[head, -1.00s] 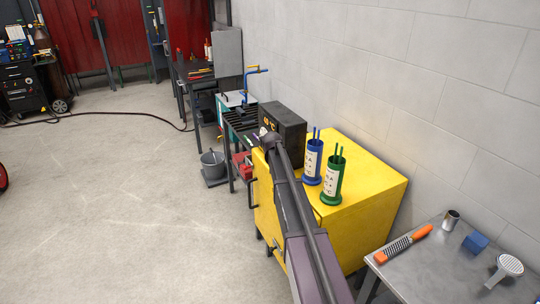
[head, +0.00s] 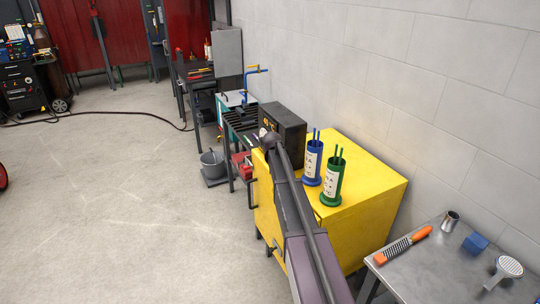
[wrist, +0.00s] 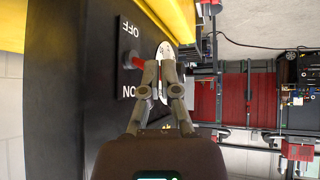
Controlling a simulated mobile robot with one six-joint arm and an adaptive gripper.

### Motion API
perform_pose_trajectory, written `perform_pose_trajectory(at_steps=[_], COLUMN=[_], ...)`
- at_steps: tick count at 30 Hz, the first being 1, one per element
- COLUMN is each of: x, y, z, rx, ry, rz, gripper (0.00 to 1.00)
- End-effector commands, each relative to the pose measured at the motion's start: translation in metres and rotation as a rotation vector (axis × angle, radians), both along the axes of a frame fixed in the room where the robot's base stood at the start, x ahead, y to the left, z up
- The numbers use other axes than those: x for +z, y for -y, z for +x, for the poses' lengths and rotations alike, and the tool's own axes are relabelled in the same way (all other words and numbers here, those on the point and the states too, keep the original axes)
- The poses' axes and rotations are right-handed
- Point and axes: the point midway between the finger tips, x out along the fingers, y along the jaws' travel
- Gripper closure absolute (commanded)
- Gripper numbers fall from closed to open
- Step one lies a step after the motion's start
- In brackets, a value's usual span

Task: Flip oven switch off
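In the wrist view a black switch plate (wrist: 128,62) on a dark panel bears OFF and ON, both upside down. OFF is at the top and ON at the bottom. A red lever (wrist: 138,61) sticks out between them, its tip pointing right. My gripper (wrist: 160,64) is just right of the lever, its fingertips close together with a narrow gap.
A blue rod holder (head: 312,165) and a green one (head: 332,185) stand on the cabinet. A steel table (head: 440,275) with several tools is at the lower right. A grey bucket (head: 212,165) stands on the floor. The floor at left is mostly clear.

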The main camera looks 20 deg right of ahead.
Motion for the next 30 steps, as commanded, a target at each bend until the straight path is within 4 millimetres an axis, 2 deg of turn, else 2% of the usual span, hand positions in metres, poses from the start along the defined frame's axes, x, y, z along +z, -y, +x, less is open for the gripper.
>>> perform_pose_trajectory(at_steps=[1, 4, 20, 26, 30], x=[0.008, 0.011, 0.014, 0.018, 0.022], y=[0.0, 0.001, 0.001, 0.004, 0.01], z=[0.005, 0.006, 0.008, 0.002, -0.009], rx=[0.002, 0.002, 0.0, 0.0, -0.002], ry=[0.021, 0.021, 0.02, 0.012, -0.003], rz=[-0.004, -0.004, -0.002, 0.0, 0.002], gripper=[1.0, 1.0, 1.0, 1.0, 1.0])
